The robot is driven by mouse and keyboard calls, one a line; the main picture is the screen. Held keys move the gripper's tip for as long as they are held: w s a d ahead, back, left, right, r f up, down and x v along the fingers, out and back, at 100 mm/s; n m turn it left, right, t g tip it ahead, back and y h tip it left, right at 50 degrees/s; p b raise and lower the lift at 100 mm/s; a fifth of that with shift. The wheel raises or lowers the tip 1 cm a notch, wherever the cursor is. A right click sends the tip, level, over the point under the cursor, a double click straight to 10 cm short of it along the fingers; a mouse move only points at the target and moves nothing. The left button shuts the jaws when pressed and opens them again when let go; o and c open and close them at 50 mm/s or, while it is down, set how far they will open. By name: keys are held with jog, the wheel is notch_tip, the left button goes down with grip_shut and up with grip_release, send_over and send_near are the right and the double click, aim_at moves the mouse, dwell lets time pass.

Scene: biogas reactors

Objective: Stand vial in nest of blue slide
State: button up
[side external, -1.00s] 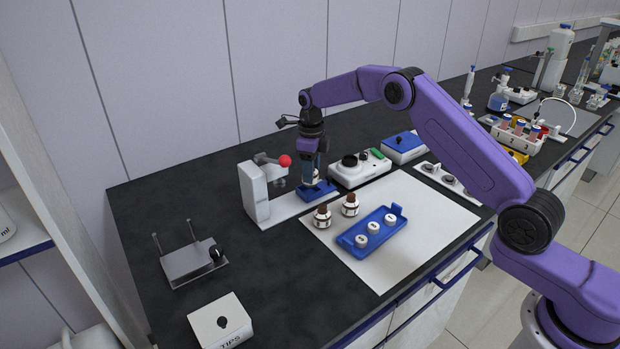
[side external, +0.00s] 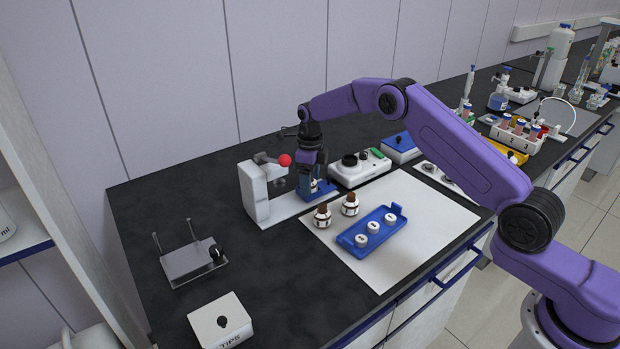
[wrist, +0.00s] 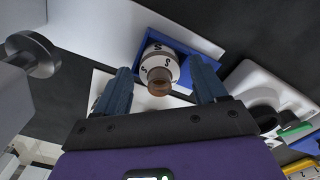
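The vial (wrist: 163,68), with a white label marked S and a brown neck, shows between my fingers in the wrist view. It appears upright over the blue slide (wrist: 205,48); its base is hidden, so I cannot tell if it is fully seated in the nest. My gripper (wrist: 161,70) is open around it, with a gap between each finger and the vial. In the side view my gripper (side external: 311,191) is low over the blue slide (side external: 327,188) at the press's base and hides much of the slide.
The white press (side external: 253,190) with its red knob (side external: 284,160) stands close left of my gripper. A white device (side external: 360,168) is close on the right.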

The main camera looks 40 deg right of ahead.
notch_tip(320, 180, up, 12)
jog(key=s+a+r+n+g, duration=0.1)
jog(key=s+a+r+n, duration=0.1)
jog(key=s+a+n, duration=0.55)
jog(key=s+d+n, duration=0.3)
jog(key=s+n, duration=1.4)
jog(key=s, duration=0.3)
jog(key=s+d+r+n+t, duration=0.1)
jog(key=s+d+n, duration=0.3)
jog(key=s+n, duration=1.3)
jog(key=s, duration=0.4)
jog(key=shift+s+r, duration=0.25)
jog(key=shift+r, duration=0.05)
